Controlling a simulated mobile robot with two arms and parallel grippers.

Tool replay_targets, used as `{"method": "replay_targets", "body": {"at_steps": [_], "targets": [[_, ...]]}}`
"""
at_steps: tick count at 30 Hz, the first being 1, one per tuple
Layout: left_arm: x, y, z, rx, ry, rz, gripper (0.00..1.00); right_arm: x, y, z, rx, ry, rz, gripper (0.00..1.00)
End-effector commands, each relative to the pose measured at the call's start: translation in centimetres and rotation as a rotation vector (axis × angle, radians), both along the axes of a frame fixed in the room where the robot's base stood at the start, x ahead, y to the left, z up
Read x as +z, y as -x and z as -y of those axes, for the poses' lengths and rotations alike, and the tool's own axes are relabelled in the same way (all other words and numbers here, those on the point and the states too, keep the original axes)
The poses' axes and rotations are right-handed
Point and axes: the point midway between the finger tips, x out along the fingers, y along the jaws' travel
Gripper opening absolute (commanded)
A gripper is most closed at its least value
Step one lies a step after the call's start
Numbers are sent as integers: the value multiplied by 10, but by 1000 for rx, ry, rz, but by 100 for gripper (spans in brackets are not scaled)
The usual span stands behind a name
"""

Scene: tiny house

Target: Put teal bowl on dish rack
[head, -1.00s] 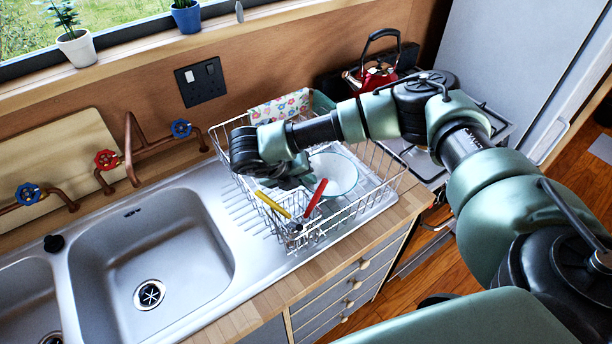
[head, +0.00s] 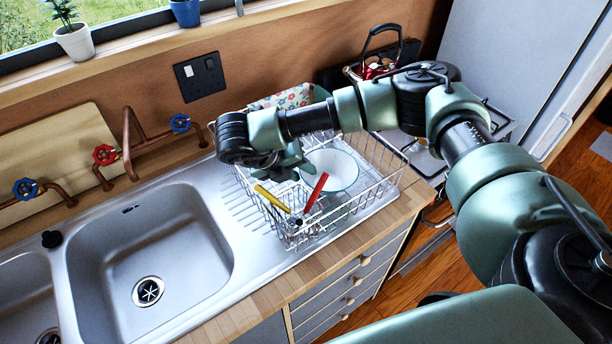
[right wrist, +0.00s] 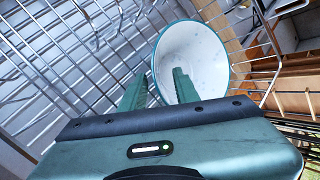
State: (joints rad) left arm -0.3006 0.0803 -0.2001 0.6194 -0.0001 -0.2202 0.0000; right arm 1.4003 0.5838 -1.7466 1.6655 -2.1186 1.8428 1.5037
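The teal bowl (head: 336,164), white inside with a teal rim, rests tilted in the wire dish rack (head: 385,160). In the right wrist view the bowl (right wrist: 192,50) is just beyond my fingertips, with its opening showing. My right gripper (head: 290,164) is over the left part of the rack, beside the bowl. In the wrist view its fingers (right wrist: 158,85) are spread apart. The right finger overlaps the bowl's inside and the left finger is outside its rim; contact is unclear. My left gripper is not in view.
A cutlery basket with yellow- and red-handled utensils (head: 315,192) is at the rack's front. A patterned cloth (head: 282,98) hangs at the back. The empty sink (head: 150,250) lies left, with taps (head: 104,155) behind. A red kettle (head: 375,68) stands behind my right arm.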

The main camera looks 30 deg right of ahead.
Motion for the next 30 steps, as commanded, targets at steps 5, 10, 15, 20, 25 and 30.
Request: {"method": "replay_targets", "body": {"at_steps": [5,10,15,20,25,30], "targets": [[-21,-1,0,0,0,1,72,29,3,-26,5,-2,5,31],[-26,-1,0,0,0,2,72,57,6,-43,4,1,5,31],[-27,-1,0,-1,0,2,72,69,9,-51,3,0,2,31],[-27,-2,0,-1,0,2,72,71,10,-53,2,0,0,31],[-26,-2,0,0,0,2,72,71,10,-53,0,-1,0,31],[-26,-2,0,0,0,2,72,71,9,-53,0,-1,0,31]]}}
